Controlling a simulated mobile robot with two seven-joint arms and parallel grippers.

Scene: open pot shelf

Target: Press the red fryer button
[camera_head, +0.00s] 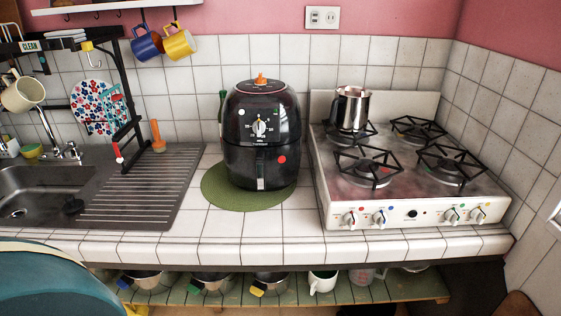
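The black air fryer (260,145) stands upright on a round green mat (218,188) on the white tiled counter. Its front carries a red round button (282,160) at the lower right. A white dial with a knob sits at the middle of the front, and a small white dot is at the upper left. An orange piece is on top of the fryer. Neither of my grippers shows in the head view, and nothing touches the button.
A gas stove (400,160) with a metal pot (350,107) stands right of the fryer. A sink (40,190) with a ribbed drainer is on the left. Mugs (179,43) hang above. Bare counter (265,222) lies in front of the mat. Pots sit on the green shelf (395,288) below.

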